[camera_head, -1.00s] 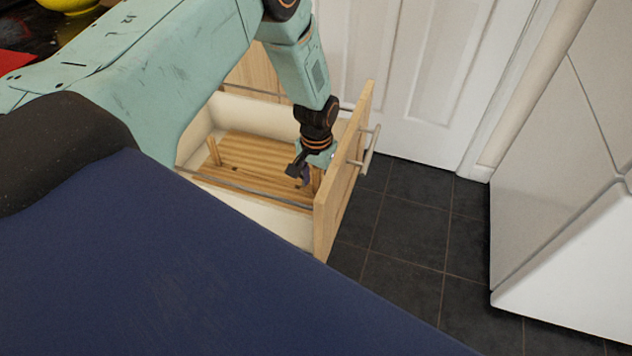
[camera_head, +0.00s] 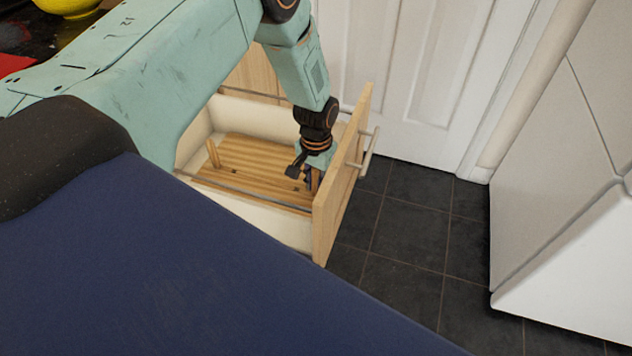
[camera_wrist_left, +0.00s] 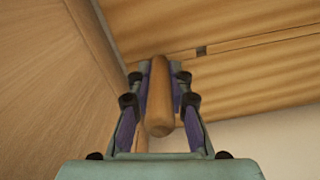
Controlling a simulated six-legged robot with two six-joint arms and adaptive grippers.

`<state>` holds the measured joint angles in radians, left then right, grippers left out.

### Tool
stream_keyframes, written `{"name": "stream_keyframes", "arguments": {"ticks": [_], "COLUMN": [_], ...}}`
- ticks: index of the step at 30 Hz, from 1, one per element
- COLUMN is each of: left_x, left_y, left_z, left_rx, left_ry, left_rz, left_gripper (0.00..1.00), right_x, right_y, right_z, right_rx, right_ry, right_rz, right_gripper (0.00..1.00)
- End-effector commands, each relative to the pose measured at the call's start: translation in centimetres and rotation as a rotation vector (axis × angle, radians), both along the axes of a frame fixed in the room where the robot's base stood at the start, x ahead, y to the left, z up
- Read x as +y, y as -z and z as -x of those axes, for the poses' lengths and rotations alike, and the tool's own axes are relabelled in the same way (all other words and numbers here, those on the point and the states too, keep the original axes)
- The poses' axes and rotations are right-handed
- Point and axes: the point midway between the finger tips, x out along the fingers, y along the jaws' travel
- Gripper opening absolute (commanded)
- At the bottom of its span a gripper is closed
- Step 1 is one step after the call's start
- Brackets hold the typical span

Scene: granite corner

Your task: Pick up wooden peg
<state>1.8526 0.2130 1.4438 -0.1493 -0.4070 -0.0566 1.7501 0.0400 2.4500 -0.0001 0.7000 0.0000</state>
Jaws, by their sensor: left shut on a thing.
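The wooden peg (camera_wrist_left: 159,100) shows in the left wrist view as a rounded wooden rod between the two fingers of my left gripper (camera_wrist_left: 158,92). The fingers have purple inner pads and are shut on the peg. In the head view my left gripper (camera_head: 308,178) is down inside the open drawer, close to the inner side of its front panel. The peg is mostly hidden there by the gripper and the panel. My right gripper is not in view.
The open drawer has a wooden front (camera_head: 340,185) with a metal handle (camera_head: 370,150) and a slatted wooden bottom (camera_head: 250,165). Another upright peg (camera_head: 213,153) stands at its left. A white door (camera_head: 420,80) is behind. Dark floor tiles (camera_head: 410,235) are clear at the right.

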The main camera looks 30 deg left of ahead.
Motion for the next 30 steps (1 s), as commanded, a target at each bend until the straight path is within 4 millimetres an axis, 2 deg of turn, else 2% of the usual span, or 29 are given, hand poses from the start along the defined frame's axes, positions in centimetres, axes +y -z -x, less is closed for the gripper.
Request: {"name": "stream_keyframes", "arguments": {"ticks": [5,8,21,24,30], "left_x": [0.0,0.0,0.0,0.0,0.0], "left_y": [-2.0,-3.9,-14.2,-15.8,-17.5], "left_z": [-0.1,-0.1,-0.1,-0.1,0.0], "left_rx": [-0.002,-0.004,-0.003,-0.002,0.0], "left_ry": [-0.001,0.0,0.0,0.0,-0.001], "left_rz": [0.001,0.001,0.0,0.001,0.0], "left_gripper": [0.0,0.0,0.0,0.0,0.0], "right_x": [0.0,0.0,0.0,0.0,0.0], "right_y": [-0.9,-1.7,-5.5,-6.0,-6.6], "right_z": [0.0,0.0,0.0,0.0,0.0], "right_rx": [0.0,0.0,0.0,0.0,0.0], "right_ry": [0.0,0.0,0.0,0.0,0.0], "right_rz": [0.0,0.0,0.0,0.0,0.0], "right_gripper": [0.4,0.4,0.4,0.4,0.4]}}
